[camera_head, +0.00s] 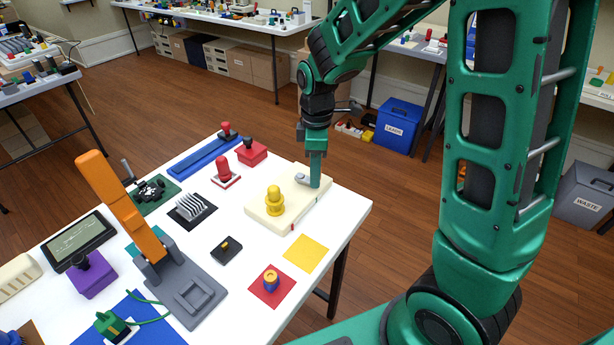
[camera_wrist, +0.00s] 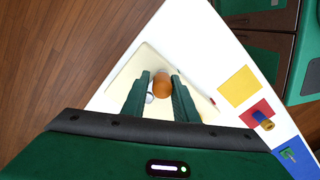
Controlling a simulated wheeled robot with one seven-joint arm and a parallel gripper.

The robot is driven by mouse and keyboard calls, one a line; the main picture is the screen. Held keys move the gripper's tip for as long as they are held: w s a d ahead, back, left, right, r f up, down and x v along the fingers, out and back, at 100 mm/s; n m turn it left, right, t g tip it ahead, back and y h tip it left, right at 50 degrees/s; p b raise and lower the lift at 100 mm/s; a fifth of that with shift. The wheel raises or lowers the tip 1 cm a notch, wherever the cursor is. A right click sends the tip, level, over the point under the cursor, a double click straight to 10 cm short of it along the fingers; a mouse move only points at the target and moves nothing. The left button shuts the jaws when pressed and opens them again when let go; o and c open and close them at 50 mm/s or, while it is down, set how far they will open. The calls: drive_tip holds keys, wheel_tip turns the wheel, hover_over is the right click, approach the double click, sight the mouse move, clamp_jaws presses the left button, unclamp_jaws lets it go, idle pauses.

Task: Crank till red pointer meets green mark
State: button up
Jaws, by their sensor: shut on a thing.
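The cream crank board (camera_head: 258,219) lies near the table's right corner. A yellow stepped knob (camera_head: 274,205) stands on its left part, and a grey rounded piece (camera_head: 302,178) sits near my gripper. A small red mark (camera_head: 292,227) and a small green mark (camera_head: 317,201) show apart along its near edge. My gripper (camera_head: 316,182) points down over the board's far right part. In the wrist view my gripper (camera_wrist: 160,88) is shut on an orange-brown round knob (camera_wrist: 162,84), with a pale disc (camera_wrist: 149,98) beside it.
A yellow square (camera_head: 306,253) and a red square (camera_head: 265,291) with a small knob lie on the near side. A red-handled block (camera_head: 226,174) and a blue strip (camera_head: 205,154) stand beyond the board. An orange lever (camera_head: 120,205) rises at left.

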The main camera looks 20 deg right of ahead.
drive_tip(key=shift+w+d, duration=0.65)
drive_tip(key=shift+w, duration=0.1)
clamp_jaws()
drive_tip(key=shift+d, duration=0.1)
unclamp_jaws()
drive_tip(key=shift+w+d, duration=0.1)
drive_tip(key=shift+w, duration=1.2)
drive_tip(key=shift+w+a, duration=0.1)
drive_tip(key=shift+a, duration=0.15)
